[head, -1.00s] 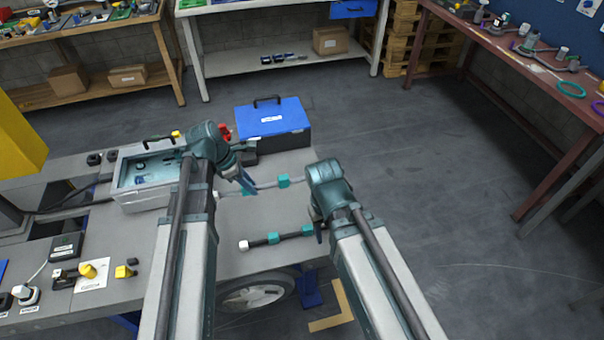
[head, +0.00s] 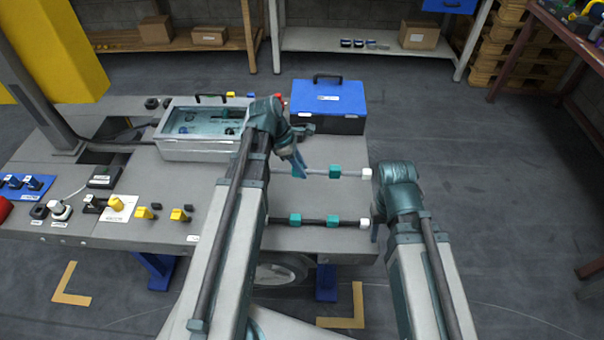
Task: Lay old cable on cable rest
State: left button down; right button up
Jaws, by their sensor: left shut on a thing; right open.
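A light grey cable (head: 316,173) with teal blocks and a white right end lies across the right part of the grey bench (head: 225,195). My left gripper (head: 301,168) is shut on it near its left teal block; the fingers hide part of it. A dark cable (head: 308,221) with teal blocks and a white right end lies nearer, roughly parallel; its left end is behind my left arm. My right gripper (head: 376,228) is open and empty beside that white end. I cannot tell which cable is the old one, or make out the cable rest.
A blue-lidded toolbox (head: 328,101) stands behind the cables. An open grey bin (head: 197,153) stands to its left. Yellow parts and plugs (head: 120,207) line the bench's front left. A yellow post (head: 60,55) rises at the left.

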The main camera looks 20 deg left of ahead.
aim_at(376, 251)
pick_arm(q)
notch_tip(376, 251, down, 8)
jog(key=b, duration=0.7)
jog(key=shift+r+b, duration=0.15)
jog(key=shift+b, duration=0.15)
pick_arm(e)
notch_tip(376, 251, down, 8)
jog(key=shift+r, duration=0.15)
pick_arm(q)
jog(key=shift+f+b, duration=0.5)
pick_arm(e)
jog(key=shift+f, duration=0.5)
pick_arm(q)
jog(key=shift+s+f+b, duration=0.15)
jog(key=shift+f+b, duration=0.1)
jog(key=shift+b, duration=0.15)
pick_arm(e)
jog(key=shift+s+f, duration=0.15)
jog(key=shift+f, duration=0.15)
